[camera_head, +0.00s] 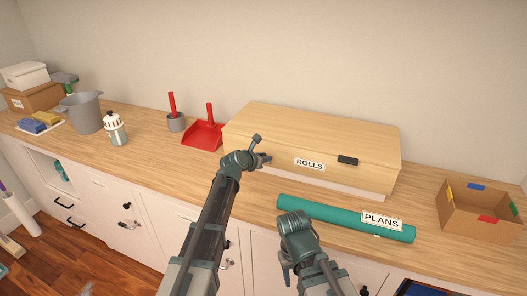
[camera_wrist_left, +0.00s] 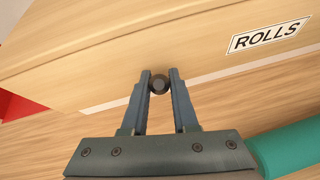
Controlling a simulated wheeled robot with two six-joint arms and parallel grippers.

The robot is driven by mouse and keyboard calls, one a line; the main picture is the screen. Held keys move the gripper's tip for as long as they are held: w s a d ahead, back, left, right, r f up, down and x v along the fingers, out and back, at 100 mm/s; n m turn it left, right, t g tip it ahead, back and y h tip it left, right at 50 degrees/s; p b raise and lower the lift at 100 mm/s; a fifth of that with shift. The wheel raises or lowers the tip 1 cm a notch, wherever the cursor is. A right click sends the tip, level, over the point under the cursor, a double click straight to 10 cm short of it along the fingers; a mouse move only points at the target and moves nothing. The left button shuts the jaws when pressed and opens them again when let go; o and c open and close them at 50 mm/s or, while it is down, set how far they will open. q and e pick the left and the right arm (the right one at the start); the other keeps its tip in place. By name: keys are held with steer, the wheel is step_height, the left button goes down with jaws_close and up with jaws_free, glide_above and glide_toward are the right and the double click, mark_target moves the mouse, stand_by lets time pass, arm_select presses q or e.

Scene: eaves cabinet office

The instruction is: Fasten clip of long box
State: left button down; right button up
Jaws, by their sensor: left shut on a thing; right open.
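The long wooden box (camera_head: 310,130) labelled ROLLS lies on the counter against the wall, its lid down. A black clip (camera_head: 347,160) sits on its front to the right of the label. My left gripper (camera_head: 264,160) is at the box's front left of the label. In the left wrist view my left gripper (camera_wrist_left: 159,90) is shut on a small dark round piece (camera_wrist_left: 158,84) at the box front; I take it for the box's other clip, mostly hidden in the head view. My right gripper (camera_head: 287,275) is low over the counter's front edge, open and apart from the box.
A teal tube (camera_head: 335,217) labelled PLANS lies in front of the box. An open cardboard box (camera_head: 472,213) stands at the right. A red dustpan (camera_head: 203,136), a white bottle (camera_head: 115,131) and a grey bucket (camera_head: 84,113) stand to the left.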

arm_select(q)
steer(key=shift+w+r+g+p, duration=0.3)
steer(key=shift+w+g+p, duration=0.1)
steer(key=shift+g+p, duration=0.4)
arm_select(e)
steer(key=shift+r, duration=1.4)
arm_select(q)
steer(key=c, duration=0.7)
jaws_free()
steer(key=shift+d+f, duration=0.1)
steer(key=p+v, duration=0.8)
steer(key=v, duration=0.6)
steer(key=shift+s+d, duration=0.1)
steer(key=shift+d, duration=0.1)
arm_select(e)
step_height(320, 180, up, 8)
